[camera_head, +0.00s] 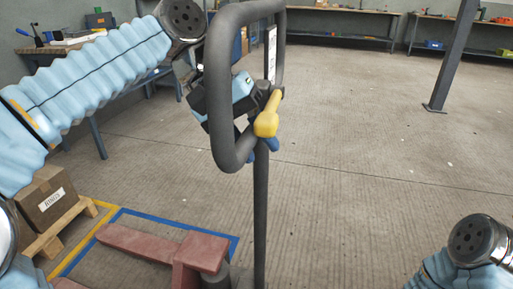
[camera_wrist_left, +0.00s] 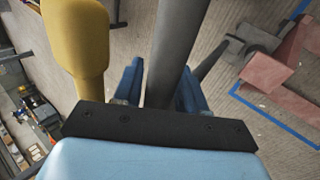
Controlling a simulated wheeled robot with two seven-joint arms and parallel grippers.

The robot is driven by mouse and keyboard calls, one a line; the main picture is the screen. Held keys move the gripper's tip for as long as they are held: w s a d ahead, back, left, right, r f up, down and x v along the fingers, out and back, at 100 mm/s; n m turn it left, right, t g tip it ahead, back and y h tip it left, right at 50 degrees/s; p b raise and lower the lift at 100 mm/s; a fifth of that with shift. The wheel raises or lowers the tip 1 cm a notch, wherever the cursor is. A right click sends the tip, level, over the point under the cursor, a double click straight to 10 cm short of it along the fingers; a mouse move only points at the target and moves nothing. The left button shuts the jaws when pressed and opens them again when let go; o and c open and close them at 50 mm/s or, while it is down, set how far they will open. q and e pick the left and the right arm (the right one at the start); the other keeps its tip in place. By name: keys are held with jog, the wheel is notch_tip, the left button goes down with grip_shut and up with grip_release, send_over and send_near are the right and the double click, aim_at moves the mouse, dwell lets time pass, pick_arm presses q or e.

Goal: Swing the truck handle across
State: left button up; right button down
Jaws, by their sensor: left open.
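The truck handle (camera_head: 222,60) is a dark grey tube loop on an upright dark stem (camera_head: 260,215). A yellow lever (camera_head: 268,115) sits at the loop's lower part, and it also shows in the left wrist view (camera_wrist_left: 78,45). My left gripper (camera_head: 263,148) reaches in through the loop, its blue fingers by the stem just below the lever. In the left wrist view its open fingers (camera_wrist_left: 160,90) stand on either side of a dark grey tube. Contact cannot be told. The red pallet truck (camera_head: 170,246) is below. My right gripper is out of view.
A box (camera_head: 46,197) on a wooden pallet stands at the left, near yellow and blue floor lines (camera_head: 185,224). A grey post (camera_head: 452,60) stands at the right. Workbenches (camera_head: 350,14) line the back wall. The floor right of the handle is clear.

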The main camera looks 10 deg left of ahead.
pick_arm(q)
jog(key=shift+d+f, duration=0.15)
jog(key=shift+f, duration=0.1)
grip_shut()
dwell(1.4)
